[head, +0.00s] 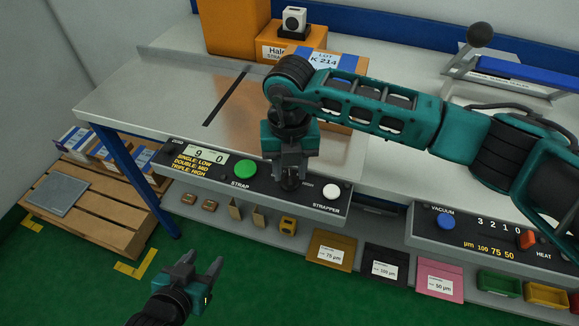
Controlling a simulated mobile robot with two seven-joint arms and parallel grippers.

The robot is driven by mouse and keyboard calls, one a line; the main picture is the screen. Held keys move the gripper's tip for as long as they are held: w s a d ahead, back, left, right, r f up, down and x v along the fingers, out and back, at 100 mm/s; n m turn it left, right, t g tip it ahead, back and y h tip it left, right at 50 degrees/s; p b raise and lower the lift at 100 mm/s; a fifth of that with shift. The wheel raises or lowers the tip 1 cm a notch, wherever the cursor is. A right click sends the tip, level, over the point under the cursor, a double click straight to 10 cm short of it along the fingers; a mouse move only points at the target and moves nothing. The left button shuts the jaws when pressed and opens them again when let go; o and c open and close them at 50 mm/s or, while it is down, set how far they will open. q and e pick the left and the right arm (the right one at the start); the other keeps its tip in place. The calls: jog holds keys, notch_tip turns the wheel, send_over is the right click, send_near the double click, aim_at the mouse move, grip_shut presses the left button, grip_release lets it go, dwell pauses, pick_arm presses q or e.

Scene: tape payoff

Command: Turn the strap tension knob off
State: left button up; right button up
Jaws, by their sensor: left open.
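The strapper control panel (330,208) runs along the front edge of the bench. It carries a small display, a green STRAP button (245,169) and a white button (331,191). A dark knob (290,184) shows between these buttons, mostly hidden by my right gripper. My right gripper (289,179) points down at the knob, with its fingers at or around it. I cannot tell whether they touch or grip it. My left gripper (204,259) is open and empty, low over the green floor, well apart from the panel.
A second panel with a blue VACUUM knob (446,222) and an orange HEAT switch (526,239) is at the right. Boxes (287,45) stand at the back of the bench. A lower shelf holds small parts and pouches (332,249). A wooden pallet (93,207) stands at the left.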

jog(key=shift+f, duration=0.35)
jog(key=shift+c, duration=0.3)
grip_shut()
